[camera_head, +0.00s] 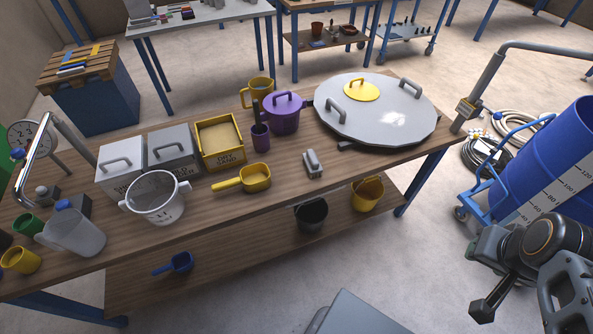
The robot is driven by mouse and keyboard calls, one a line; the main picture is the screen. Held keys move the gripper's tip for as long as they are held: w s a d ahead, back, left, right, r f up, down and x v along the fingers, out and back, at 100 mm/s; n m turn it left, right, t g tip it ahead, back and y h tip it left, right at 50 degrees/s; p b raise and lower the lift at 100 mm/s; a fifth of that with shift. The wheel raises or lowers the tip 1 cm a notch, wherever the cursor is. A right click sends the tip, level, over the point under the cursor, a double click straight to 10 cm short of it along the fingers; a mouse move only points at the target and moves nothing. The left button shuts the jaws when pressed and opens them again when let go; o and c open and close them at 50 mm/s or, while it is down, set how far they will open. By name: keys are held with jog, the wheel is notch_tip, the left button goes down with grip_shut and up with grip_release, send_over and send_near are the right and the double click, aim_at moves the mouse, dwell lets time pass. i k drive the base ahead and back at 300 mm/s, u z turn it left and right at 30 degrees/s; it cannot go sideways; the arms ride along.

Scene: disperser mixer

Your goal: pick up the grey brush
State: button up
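The grey brush (313,163) lies on the wooden workbench (290,194), right of the middle of the picture. It is a small grey block with a raised handle, and nothing touches it. My arm shows at the lower right, beyond the bench's right end and well apart from the brush. My gripper (490,301) seems to be the dark part at the end of this arm. Its two fingertips cannot be made out, and the arm is partly cut off by the picture's edge.
A yellow scoop (245,179) lies left of the brush. A purple pot (281,113) and a large grey lid (375,108) are behind it. Bare wood surrounds the brush. Black (311,215) and yellow (367,193) buckets stand on the lower shelf. A blue drum (555,160) stands right.

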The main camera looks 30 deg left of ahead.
aim_at(313, 166)
jog(key=u, duration=1.65)
jog(key=i, duration=1)
